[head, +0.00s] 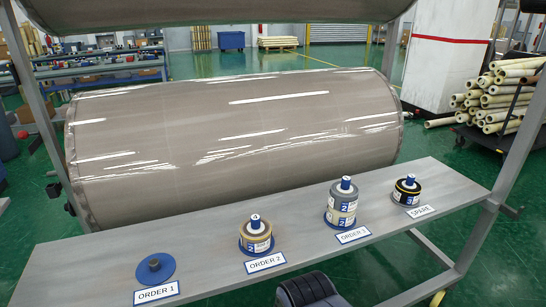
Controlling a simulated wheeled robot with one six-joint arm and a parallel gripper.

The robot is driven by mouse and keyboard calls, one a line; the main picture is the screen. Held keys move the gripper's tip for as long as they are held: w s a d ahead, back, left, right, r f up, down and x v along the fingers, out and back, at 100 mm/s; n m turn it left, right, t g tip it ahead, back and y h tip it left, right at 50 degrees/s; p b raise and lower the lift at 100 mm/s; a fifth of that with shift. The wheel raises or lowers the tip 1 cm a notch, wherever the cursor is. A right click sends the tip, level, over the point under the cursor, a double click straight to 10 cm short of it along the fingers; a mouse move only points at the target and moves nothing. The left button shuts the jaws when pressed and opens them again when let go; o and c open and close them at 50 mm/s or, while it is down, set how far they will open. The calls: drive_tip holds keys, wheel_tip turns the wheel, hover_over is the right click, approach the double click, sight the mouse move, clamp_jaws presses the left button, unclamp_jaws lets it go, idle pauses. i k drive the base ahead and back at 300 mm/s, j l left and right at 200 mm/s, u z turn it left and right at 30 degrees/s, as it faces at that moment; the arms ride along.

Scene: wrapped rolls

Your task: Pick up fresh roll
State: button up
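Small wrapped rolls stand on a grey shelf (205,260) in the head view. At the ORDER 2 label, a tan roll (256,236) with a "2" label sits on a blue base. At the third order label, grey-white rolls (342,202) are stacked on a blue base. At the SPARE label stands a black roll (406,191) with a yellow band. I cannot tell which roll is the fresh one. My gripper is not in view.
A large film-wrapped roll (235,130) lies behind the shelf, between metal frame posts. A dark ribbed object (310,289) shows at the bottom edge. Cardboard tubes (500,95) are piled on a cart at right. Bare shelf lies between the stations.

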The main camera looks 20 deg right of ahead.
sight(344, 195)
drive_tip(key=i+l, duration=0.1)
drive_tip(key=l, duration=0.3)
drive_tip(key=i+l, duration=0.1)
drive_tip(key=l, duration=0.3)
drive_tip(key=i+l, duration=0.1)
drive_tip(key=l, duration=0.25)
drive_tip(key=i+l, duration=0.1)
drive_tip(key=l, duration=0.3)
drive_tip(key=i+l, duration=0.1)
drive_tip(key=l, duration=0.3)
